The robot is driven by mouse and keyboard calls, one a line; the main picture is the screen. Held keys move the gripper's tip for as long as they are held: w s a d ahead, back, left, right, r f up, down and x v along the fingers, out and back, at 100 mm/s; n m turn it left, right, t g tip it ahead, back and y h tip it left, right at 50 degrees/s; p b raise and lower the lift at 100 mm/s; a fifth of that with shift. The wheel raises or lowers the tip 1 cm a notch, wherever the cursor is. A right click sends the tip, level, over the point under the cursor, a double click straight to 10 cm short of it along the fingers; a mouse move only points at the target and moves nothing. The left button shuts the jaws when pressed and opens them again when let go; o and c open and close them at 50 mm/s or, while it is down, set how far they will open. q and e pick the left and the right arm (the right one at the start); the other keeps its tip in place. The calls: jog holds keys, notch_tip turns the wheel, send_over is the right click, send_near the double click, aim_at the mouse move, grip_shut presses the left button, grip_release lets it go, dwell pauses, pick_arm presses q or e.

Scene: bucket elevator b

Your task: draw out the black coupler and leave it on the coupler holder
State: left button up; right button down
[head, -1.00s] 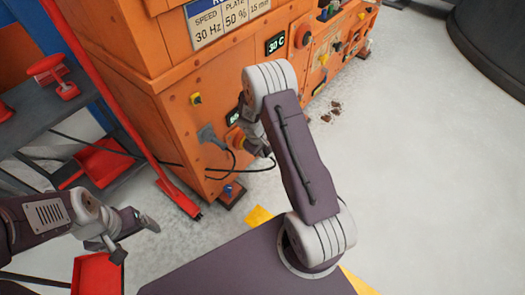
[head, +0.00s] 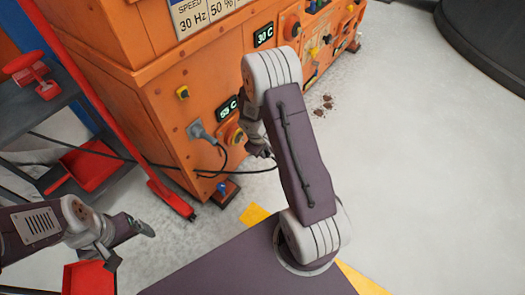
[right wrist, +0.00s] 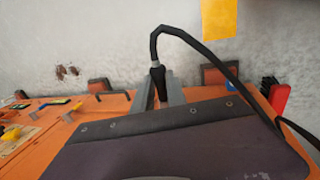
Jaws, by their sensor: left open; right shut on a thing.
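My right gripper (head: 258,149) is in front of the orange machine's lower side in the head view, partly hidden by its own arm. In the right wrist view its two grey fingers (right wrist: 158,92) are shut on the black coupler (right wrist: 158,82). A black cable (right wrist: 190,38) rises from the coupler and arcs to the right. The coupler is too small and hidden to make out in the head view. My left gripper (head: 128,243) is open and empty at lower left, above a red bin. I cannot pick out the coupler holder with certainty.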

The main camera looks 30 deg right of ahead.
jog(key=shift+s+d+f, duration=0.1)
jog(key=shift+s, duration=0.05)
jog(key=s+b, duration=0.1)
jog(key=s+d+b, duration=0.1)
jog(key=s+b, duration=0.1)
jog(key=shift+s+d, duration=0.2)
jog(key=shift+s, duration=0.1)
